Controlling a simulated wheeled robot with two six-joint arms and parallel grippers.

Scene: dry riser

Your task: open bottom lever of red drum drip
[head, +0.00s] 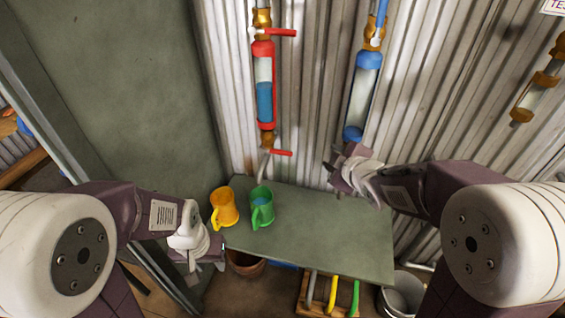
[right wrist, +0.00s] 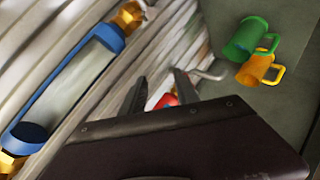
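The red drum drip (head: 272,85) hangs on the corrugated wall, with blue liquid in its lower half. Its bottom lever (head: 281,152) is red and points sideways to the right, above a grey spout (head: 264,165). My right gripper (head: 343,172) is right of and slightly below this lever, apart from it. In the right wrist view its two fingers (right wrist: 160,93) are spread with nothing held; a red part, seemingly the lever, shows beyond them. My left gripper (head: 197,254) is low at the left, by the shelf's left edge; its fingers are not clear.
A yellow mug (head: 224,208) and a green mug (head: 261,210) stand on the grey-green shelf (head: 330,235) below the drum. A blue drum (head: 364,95) hangs to the right, above my right gripper. The shelf's right part is clear. A white bucket (head: 402,293) is below right.

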